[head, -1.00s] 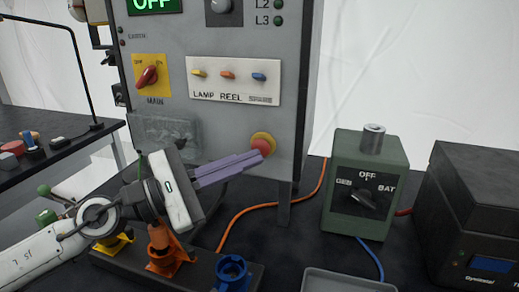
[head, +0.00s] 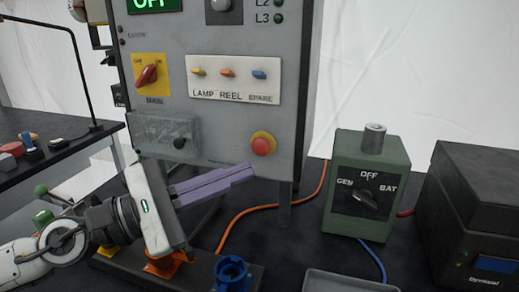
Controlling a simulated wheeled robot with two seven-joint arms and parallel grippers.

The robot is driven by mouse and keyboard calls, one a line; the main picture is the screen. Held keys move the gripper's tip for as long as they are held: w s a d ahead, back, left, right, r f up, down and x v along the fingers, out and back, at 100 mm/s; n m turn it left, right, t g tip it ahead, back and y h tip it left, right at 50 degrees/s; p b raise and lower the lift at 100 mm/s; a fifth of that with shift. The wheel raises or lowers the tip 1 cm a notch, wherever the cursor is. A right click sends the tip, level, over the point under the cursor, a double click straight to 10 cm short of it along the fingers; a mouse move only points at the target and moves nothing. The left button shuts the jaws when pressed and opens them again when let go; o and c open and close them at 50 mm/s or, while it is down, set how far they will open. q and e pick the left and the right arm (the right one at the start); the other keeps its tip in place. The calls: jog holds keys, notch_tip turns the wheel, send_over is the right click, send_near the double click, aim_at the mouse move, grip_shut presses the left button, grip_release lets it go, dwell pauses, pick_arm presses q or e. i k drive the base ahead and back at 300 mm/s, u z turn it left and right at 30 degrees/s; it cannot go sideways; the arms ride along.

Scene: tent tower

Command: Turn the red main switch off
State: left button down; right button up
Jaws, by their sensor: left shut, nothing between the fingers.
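The red main switch (head: 147,75) is a rotary knob on a yellow plate (head: 152,89) at the left of the grey panel (head: 222,122). Its handle is tilted, with its upper end towards the right. The small print around it is hard to read. A green display (head: 154,4) above it reads OFF. My left gripper (head: 250,172), with purple fingers, is shut and empty. It is in front of the panel's lower part, below and to the right of the switch and apart from it. My right gripper is not in view.
A red mushroom button (head: 262,145) sits on the panel just above my left fingertips. A plate with several coloured toggles (head: 228,73) is higher up. A green selector box (head: 368,185) and a black box (head: 478,220) stand at the right. A blue socket (head: 233,272) is in front.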

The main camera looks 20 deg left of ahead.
aim_at(148, 76)
jog(key=k, duration=1)
